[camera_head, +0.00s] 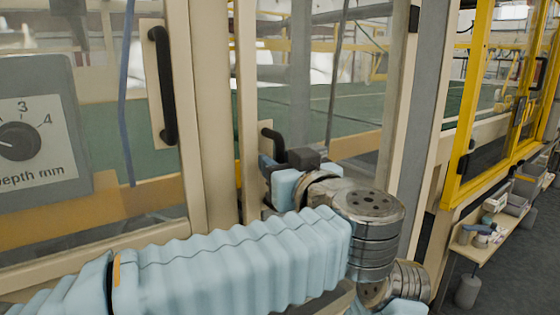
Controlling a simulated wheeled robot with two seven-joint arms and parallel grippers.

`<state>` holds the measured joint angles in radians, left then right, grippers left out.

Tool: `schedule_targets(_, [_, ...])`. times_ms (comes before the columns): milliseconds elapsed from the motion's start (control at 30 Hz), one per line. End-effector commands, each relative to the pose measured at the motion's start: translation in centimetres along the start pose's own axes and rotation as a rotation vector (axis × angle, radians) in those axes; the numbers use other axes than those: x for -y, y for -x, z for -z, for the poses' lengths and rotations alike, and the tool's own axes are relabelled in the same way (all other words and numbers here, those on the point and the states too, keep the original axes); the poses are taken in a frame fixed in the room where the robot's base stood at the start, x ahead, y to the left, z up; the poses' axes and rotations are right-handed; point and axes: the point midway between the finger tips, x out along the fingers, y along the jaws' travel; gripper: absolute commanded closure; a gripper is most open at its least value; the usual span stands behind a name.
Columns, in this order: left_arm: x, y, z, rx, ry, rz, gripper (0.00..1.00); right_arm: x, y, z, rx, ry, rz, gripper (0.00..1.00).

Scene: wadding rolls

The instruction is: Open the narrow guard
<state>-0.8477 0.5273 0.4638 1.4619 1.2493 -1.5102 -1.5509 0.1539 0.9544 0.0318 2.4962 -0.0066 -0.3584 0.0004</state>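The narrow guard (246,90) is a tall cream-framed clear panel in the middle of the head view. Its black handle (272,138) sits on a cream plate at the panel's left edge. My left gripper (270,165) is at the lower part of this handle, its dark fingers pointing left. The fingers overlap the handle in the picture. Whether they grip it is too small and too covered to tell. My pale blue sleeved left arm hides the lower part of the guard. My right gripper is out of view.
Left of it stands a wider clear panel with a cream frame (203,120) and its own black handle (163,85). A grey depth dial (40,135) is at far left. A yellow-framed guard (457,110) and a low shelf with items (482,250) stand at right.

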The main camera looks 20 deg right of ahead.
Motion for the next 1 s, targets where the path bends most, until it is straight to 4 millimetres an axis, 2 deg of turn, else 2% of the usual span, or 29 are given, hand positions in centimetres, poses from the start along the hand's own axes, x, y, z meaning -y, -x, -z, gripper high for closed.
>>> schedule_targets(300, [0.0,-0.34,-0.02,0.0,0.0,0.0,0.62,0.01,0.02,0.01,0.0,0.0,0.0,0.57])
schedule_targets(500, [0.0,-0.31,-0.01,0.0,0.0,0.0,0.93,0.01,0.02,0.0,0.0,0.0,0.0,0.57])
schedule_targets(567, [0.0,-0.31,-0.01,0.0,0.0,0.0,1.0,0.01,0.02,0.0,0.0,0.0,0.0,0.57])
schedule_targets(1000, [-0.24,-0.1,-0.07,0.0,0.0,0.008,1.0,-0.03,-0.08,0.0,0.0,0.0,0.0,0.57])
